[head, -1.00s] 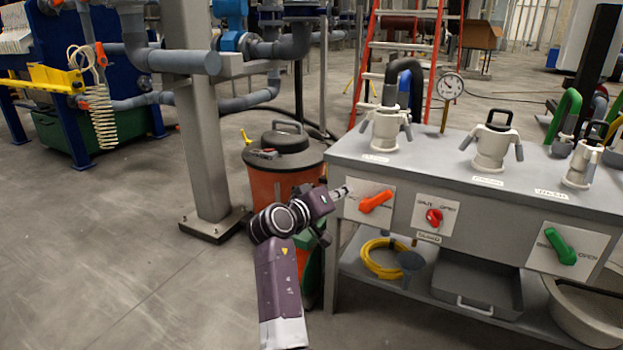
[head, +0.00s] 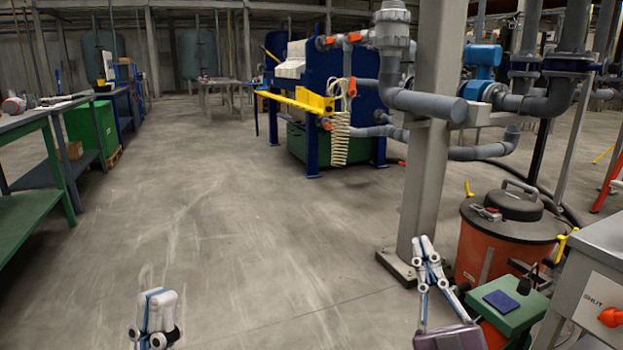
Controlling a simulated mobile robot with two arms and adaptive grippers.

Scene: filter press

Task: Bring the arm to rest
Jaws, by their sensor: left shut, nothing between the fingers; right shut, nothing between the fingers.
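My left gripper (head: 158,300) shows at the bottom left of the head view, over bare floor, with its fingers together and nothing in them. My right gripper (head: 426,245) is at the lower right, in front of the foot of the grey steel column. Its fingers point up and away from me, are shut and hold nothing. It looks clear of the orange drum vacuum (head: 505,240) to its right, though I cannot judge the exact gap.
A green stool-like box with a dark blue pad (head: 501,301) and the grey valve bench (head: 598,258) stand close on the right. The grey column (head: 425,185) rises behind my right gripper. Workbenches (head: 30,200) line the left. The middle floor (head: 240,230) is clear.

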